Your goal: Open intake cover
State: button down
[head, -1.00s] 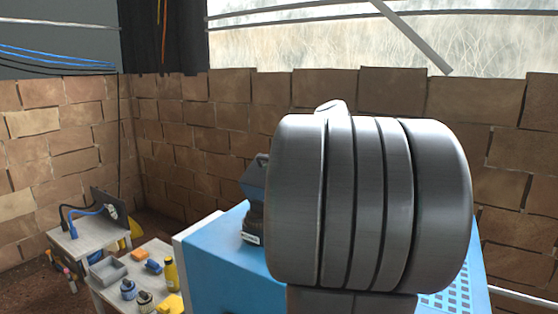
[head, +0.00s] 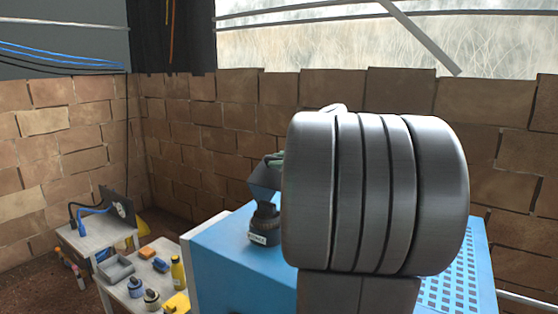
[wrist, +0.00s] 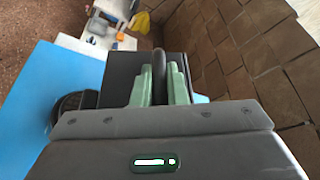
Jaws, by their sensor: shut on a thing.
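The intake (head: 265,228) is a dark round collar with a pale label on top of the blue machine. Its dark cover (head: 264,178) stands raised and tilted above the collar. In the wrist view the cover (wrist: 120,75) is a dark flat panel with an upright dark grip (wrist: 158,62). My gripper (wrist: 159,82) has green fingers shut on this grip, one on each side. In the head view only a bit of the gripper (head: 280,157) shows beside the cover; my arm hides the rest. The collar (wrist: 70,106) shows left of the cover in the wrist view.
The blue machine top (head: 222,240) is bare left of the intake. A low table (head: 117,292) with a grey tray, bottles and yellow items stands at the left, beside another small table (head: 88,238). A brick wall (head: 220,135) closes off the back.

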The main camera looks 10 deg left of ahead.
jog(key=shift+w+d+r+p, duration=0.25)
jog(key=shift+w+r+p, duration=0.25)
jog(key=shift+p, duration=0.65)
jog(key=w+p, duration=0.1)
jog(key=p, duration=0.1)
jog(key=w+d+m+g+p, duration=0.1)
jog(key=w+p, duration=0.1)
jog(key=p, duration=0.1)
jog(key=w+m+p, duration=0.1)
jog(key=p, duration=0.1)
jog(key=shift+w+d+f+g, duration=0.2)
jog(key=shift+w+d+g, duration=0.1)
jog(key=shift+g, duration=0.1)
jog(key=p, duration=0.1)
jog(key=w+p, duration=0.1)
jog(key=w+m+p, duration=0.1)
jog(key=shift+d+f+g+p, duration=0.25)
jog(key=shift+d+g+p, duration=0.05)
jog(key=shift+d, duration=0.05)
jog(key=shift+w+d+f+m+p, duration=0.2)
jog(key=shift+w+f+m+p, duration=0.3)
jog(key=shift+p, duration=0.25)
jog(key=c, duration=1.5)
grip_release()
jog(key=shift+o, duration=0.2)
